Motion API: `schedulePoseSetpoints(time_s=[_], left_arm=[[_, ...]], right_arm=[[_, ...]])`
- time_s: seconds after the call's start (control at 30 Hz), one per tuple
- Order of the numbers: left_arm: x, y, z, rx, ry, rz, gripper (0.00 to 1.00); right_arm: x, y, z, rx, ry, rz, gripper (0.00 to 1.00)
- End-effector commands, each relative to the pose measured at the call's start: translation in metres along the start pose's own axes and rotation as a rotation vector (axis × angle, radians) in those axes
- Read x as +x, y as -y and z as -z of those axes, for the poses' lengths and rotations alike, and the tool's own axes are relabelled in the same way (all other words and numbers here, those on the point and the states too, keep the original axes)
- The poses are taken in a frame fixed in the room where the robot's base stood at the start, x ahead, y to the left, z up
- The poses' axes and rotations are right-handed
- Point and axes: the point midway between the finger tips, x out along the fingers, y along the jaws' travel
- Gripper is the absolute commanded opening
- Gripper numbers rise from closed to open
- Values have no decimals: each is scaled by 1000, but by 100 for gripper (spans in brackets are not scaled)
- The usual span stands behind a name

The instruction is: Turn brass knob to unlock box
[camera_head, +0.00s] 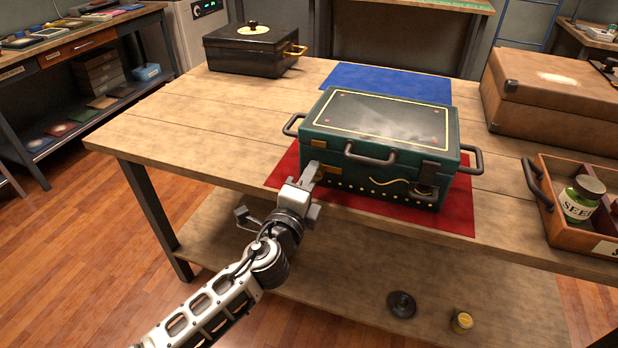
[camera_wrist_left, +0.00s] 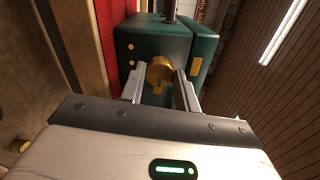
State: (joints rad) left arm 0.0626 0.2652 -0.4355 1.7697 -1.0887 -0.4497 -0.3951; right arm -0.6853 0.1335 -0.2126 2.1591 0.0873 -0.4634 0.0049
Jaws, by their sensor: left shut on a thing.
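The green box (camera_head: 375,130) with a closed lid stands on a red mat (camera_head: 455,208) on the wooden table. Handles stick out at its sides and front. My left gripper (camera_head: 312,172) is at the left end of the box's front face. The left wrist view shows the brass knob (camera_wrist_left: 160,68) on the green box (camera_wrist_left: 150,42), between the fingers of my left gripper (camera_wrist_left: 160,88). The gripper is shut on the knob. In the head view the gripper mostly hides the knob. My right gripper is in neither view.
A black box (camera_head: 245,50) stands at the back left, and a blue mat (camera_head: 390,82) lies behind the green box. A brown case (camera_head: 545,100) and a wooden tray (camera_head: 560,220) with a green jar (camera_head: 580,200) are at the right. The table's left part is clear.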

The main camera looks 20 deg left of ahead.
Motion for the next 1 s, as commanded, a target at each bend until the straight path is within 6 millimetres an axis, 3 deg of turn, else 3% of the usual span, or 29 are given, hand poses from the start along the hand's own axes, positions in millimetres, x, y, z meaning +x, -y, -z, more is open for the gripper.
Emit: schedulePoseSetpoints(time_s=[0.57,0.6,0.63,1.0], left_arm=[[0,0,1,31,-3,0,9],[0,0,1,30,-3,0,43],[0,0,1,30,-3,0,51],[-4,-1,0,28,-2,-1,54]], right_arm=[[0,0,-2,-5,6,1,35],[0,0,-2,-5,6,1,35],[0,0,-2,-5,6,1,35],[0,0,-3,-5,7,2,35]])
